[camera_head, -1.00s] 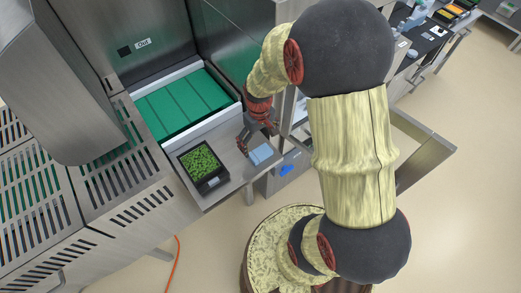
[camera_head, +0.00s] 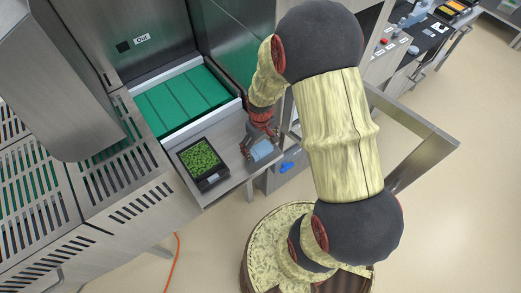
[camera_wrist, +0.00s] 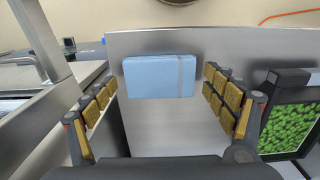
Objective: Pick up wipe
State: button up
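The wipe is a light blue folded block (camera_head: 262,150) lying on the steel shelf by the tray sealer's outlet. In the wrist view the wipe (camera_wrist: 160,77) lies flat ahead, between the lines of the two fingers. My gripper (camera_head: 259,141) is at the wipe in the head view. In the wrist view my gripper (camera_wrist: 164,98) is open, with a padded finger on each side of the wipe and a gap to each. No contact shows. The gripper partly covers the wipe in the head view.
A black tray of green contents (camera_head: 202,162) stands left of the wipe; it shows close to the right finger in the wrist view (camera_wrist: 288,128). The steel shelf (camera_head: 222,187) has bare room in front. A green conveyor (camera_head: 184,103) lies behind.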

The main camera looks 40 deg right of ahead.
jog(key=c, duration=0.9)
jog(key=shift+r, duration=0.15)
jog(key=shift+r, duration=0.6)
jog(key=shift+s+d+r+p, duration=0.35)
jog(key=shift+s+d+r, duration=0.65)
jog(key=shift+s+r, duration=1.05)
jog(key=shift+s+d+r+p, duration=0.3)
jog(key=shift+s+d+r, duration=0.65)
jog(key=shift+s+r, duration=1.05)
jog(key=shift+s+d+r+p, duration=0.35)
jog(key=shift+s+d+r, duration=0.65)
jog(key=shift+s+r, duration=1.05)
jog(key=shift+s+f, duration=0.25)
jog(key=shift+f, duration=0.05)
